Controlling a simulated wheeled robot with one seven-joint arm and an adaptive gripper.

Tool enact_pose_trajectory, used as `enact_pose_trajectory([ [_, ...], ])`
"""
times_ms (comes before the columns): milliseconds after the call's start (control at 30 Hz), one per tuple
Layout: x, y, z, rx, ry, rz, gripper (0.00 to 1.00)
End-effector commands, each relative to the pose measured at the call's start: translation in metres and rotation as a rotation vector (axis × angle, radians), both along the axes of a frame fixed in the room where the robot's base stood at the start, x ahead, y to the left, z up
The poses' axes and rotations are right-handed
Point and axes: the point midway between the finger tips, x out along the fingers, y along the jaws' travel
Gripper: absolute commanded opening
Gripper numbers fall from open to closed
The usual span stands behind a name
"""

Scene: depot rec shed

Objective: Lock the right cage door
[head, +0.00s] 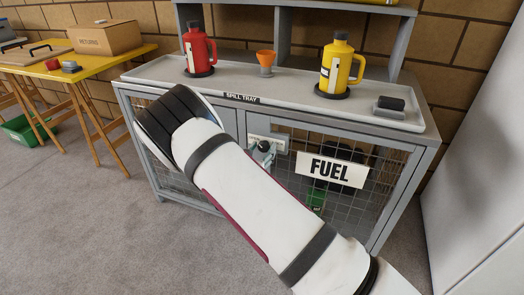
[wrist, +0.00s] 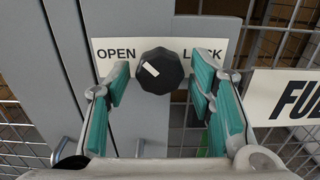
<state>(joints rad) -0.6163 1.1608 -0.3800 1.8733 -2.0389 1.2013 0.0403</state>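The right cage door (head: 388,170) is a grey-framed wire mesh door with a white FUEL sign (head: 331,169); it looks closed. A black faceted knob (wrist: 160,71) sits on a white OPEN/LOCK label plate (wrist: 215,50) near the door's inner edge. The knob's white mark lies on its left, OPEN side. In the head view the knob (head: 264,146) shows just past my arm. My gripper (wrist: 160,78) is open, with teal-padded fingers left and right of the knob, apparently not pressed on it. In the head view my arm hides most of the gripper.
A spill tray (head: 240,97) on the cabinet top holds a red jug (head: 198,50), an orange funnel (head: 266,60) and a yellow jug (head: 340,65). A yellow table (head: 95,67) stands left. A white panel (head: 475,150) stands close on the right.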

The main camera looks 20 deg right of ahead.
Motion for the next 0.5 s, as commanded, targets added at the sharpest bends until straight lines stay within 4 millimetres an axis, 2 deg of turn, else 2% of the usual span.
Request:
enact_pose_trajectory([
  [33, -0.0001, 0.0001, 0.0, 0.0, 0.0, 0.0, 0.32],
  [167, -0.0001, 0.0001, 0.0, 0.0, 0.0, 0.0, 0.02],
  [200, -0.0001, 0.0001, 0.0, 0.0, 0.0, 0.0, 0.0],
  [500, -0.0001, 0.0, 0.0, 0.019, -0.014, 0.0, 0.0],
])
